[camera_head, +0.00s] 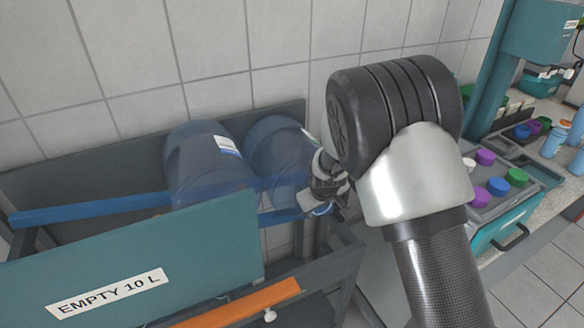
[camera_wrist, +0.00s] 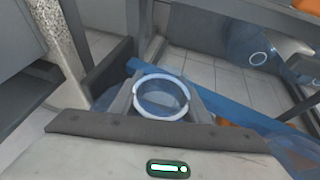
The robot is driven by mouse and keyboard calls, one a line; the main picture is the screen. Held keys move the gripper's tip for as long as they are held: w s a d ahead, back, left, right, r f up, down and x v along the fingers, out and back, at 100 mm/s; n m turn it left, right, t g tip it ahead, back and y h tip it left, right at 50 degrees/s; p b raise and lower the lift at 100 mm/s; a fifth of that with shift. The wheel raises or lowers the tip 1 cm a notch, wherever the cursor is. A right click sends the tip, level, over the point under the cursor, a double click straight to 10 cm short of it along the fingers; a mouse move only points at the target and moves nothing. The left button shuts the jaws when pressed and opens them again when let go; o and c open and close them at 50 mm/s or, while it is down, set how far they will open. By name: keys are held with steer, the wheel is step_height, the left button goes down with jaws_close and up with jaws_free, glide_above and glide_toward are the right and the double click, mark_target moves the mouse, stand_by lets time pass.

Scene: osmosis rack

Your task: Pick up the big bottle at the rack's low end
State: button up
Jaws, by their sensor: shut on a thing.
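Two big translucent blue bottles lie on their sides on the rack's blue rails (camera_head: 95,208) in the head view. The right bottle (camera_head: 275,150) is at the rack's right end, against the dark end frame. The left bottle (camera_head: 205,165) has a white label and lies beside it. My gripper (camera_head: 322,200) is at the right bottle's right side, partly hidden by my arm. In the wrist view my gripper (camera_wrist: 165,105) is shut on the bottle at its round neck, whose pale rim (camera_wrist: 163,97) faces the camera. The exact finger contact is hidden.
A teal panel (camera_head: 150,255) marked "EMPTY 10 L" covers the rack's front, with an orange rail (camera_head: 240,300) below. The tiled wall (camera_head: 220,50) is close behind. At the right, a teal box (camera_head: 505,225) and coloured caps (camera_head: 517,177) stand on a bench.

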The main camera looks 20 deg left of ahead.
steer(key=shift+w+a+r, duration=0.1)
steer(key=c, duration=0.5)
steer(key=shift+o, duration=0.2)
steer(key=shift+r, duration=0.1)
